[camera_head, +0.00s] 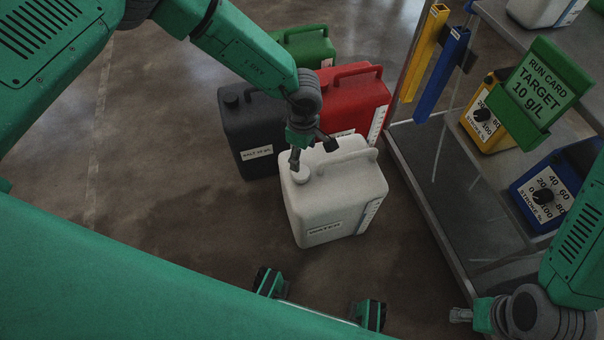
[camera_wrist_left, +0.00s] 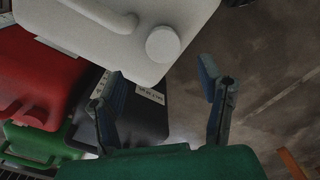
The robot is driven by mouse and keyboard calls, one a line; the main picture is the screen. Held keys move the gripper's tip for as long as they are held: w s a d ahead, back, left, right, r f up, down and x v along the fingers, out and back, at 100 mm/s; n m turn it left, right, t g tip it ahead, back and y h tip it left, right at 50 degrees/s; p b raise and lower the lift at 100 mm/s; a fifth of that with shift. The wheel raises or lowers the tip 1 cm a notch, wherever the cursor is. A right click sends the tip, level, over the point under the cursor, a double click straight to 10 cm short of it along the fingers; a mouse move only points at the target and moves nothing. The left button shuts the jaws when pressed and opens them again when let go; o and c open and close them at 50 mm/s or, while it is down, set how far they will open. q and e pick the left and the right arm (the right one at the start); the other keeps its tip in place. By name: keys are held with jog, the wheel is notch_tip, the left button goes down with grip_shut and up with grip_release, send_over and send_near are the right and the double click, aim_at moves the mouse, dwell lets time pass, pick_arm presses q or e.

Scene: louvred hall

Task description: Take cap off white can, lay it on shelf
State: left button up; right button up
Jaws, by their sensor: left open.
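The white can (camera_head: 335,205), labelled WATER, stands upright on the floor. Its round white cap (camera_head: 300,175) is on the spout at the can's left top corner; the cap also shows in the left wrist view (camera_wrist_left: 163,44). My left gripper (camera_head: 295,160) is just above the cap and partly covers it. In the wrist view its two fingers (camera_wrist_left: 162,70) are apart with nothing between them, the cap lying just beyond the tips. My right gripper (camera_head: 461,314) is low at the right, away from the can; its finger opening is unclear. The metal shelf (camera_head: 430,155) stands right of the can.
A black can (camera_head: 252,130), a red can (camera_head: 355,105) and a green can (camera_head: 305,45) stand close behind the white one. The rack holds a yellow dial box (camera_head: 486,115), a blue dial box (camera_head: 548,190) and a green run card (camera_head: 540,90). Floor at left is clear.

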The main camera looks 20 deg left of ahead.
aim_at(301, 171)
pick_arm(q)
jog(key=f+b, duration=0.4)
jog(key=f, duration=0.1)
jog(key=f+b, duration=0.2)
jog(key=shift+s+a+f, duration=0.1)
jog(key=shift+a+f, duration=0.25)
jog(key=shift+a, duration=0.05)
jog(key=shift+f, duration=0.35)
jog(key=shift+d+r, duration=0.15)
jog(key=shift+r, duration=0.05)
jog(key=shift+f, duration=0.2)
jog(key=shift+f+b, duration=0.6)
jog(key=shift+f, duration=0.05)
grip_shut()
